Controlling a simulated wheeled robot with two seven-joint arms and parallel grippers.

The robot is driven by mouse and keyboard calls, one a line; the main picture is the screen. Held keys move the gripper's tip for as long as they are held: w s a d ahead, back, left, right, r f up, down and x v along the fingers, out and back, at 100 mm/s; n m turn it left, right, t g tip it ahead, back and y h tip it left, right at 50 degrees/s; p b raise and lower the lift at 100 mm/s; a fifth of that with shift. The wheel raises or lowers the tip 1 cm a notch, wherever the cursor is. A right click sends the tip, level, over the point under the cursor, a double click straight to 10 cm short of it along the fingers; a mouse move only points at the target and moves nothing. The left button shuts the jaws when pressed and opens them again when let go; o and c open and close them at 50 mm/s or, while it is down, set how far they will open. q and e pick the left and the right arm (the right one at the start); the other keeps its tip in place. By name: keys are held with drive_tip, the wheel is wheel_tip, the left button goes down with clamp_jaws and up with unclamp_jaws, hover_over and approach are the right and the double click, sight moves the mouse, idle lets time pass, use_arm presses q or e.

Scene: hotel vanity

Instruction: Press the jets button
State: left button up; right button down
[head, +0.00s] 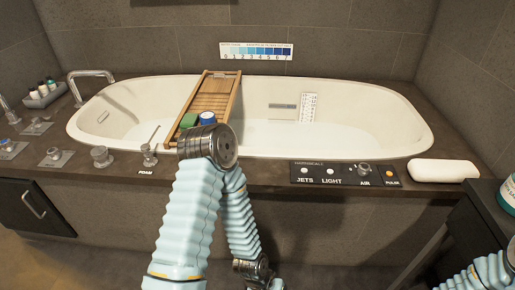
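The jets button (304,170) is a small round white button above the word JETS. It sits at the left end of a black control panel (345,182) on the tub's front ledge. A similar white light button (331,171) is just to its right, above LIGHT. Nothing covers the jets button. My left arm rises in front of the tub and bends back down, left of the panel; its gripper is out of the picture below. Part of my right arm shows at the bottom right corner, its gripper out of view.
The panel also has an air knob (364,169) and an orange pulse button (389,174). A white pillow-like object (443,171) lies to its right. A wooden tray (213,92) spans the bathtub (385,115). A foam lever (149,154) stands left. Space before the panel is clear.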

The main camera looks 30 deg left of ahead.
use_arm(q)
clamp_jaws()
idle(1.8)
